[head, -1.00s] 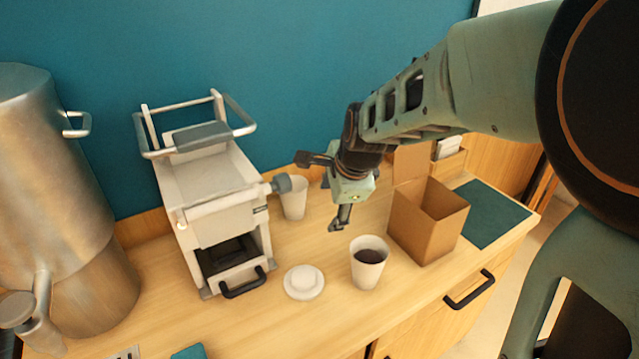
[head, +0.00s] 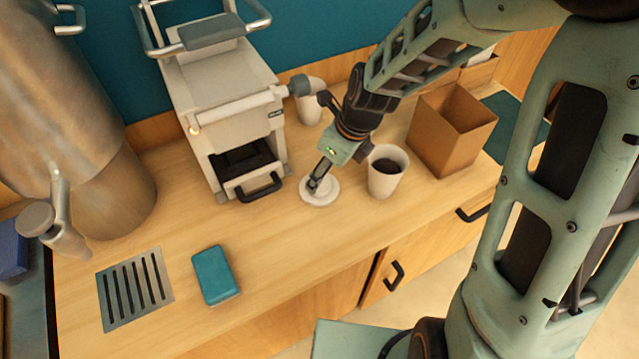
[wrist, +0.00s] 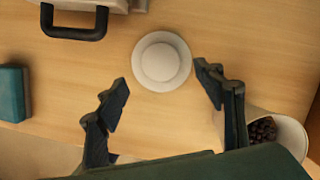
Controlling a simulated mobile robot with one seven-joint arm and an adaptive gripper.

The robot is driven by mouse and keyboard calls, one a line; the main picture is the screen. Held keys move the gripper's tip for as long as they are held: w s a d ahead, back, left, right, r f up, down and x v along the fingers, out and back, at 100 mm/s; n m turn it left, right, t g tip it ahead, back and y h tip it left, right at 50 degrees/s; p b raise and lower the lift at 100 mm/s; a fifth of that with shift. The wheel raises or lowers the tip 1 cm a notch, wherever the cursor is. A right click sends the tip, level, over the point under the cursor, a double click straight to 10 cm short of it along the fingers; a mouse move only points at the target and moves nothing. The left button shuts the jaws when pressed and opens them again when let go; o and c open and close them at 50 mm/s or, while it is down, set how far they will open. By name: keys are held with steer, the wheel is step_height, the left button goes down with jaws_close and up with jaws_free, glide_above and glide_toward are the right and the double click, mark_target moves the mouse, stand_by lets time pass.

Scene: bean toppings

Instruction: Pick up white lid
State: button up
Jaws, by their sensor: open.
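The white lid (head: 312,196) lies flat on the wooden counter between the coffee machine and a white cup. In the wrist view the round lid (wrist: 161,62) with its raised centre sits just beyond my fingertips, toward the right finger. My gripper (head: 316,186) is open and points down over the lid, hiding part of it in the head view. In the wrist view my gripper (wrist: 165,80) has its two fingers spread wide with nothing between them.
A white cup of dark beans (head: 385,172) stands close on the right, beside my right finger. The grinder-like machine (head: 230,120) with a black handle stands left. A cardboard box (head: 450,130) stands farther right. A teal block (head: 215,275) and a drain grate (head: 135,289) lie front left.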

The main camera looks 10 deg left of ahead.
mark_target(327, 192)
steer(key=shift+x, duration=2.7)
steer(key=shift+w, duration=0.15)
steer(key=shift+c, duration=0.3)
steer(key=c, duration=0.7)
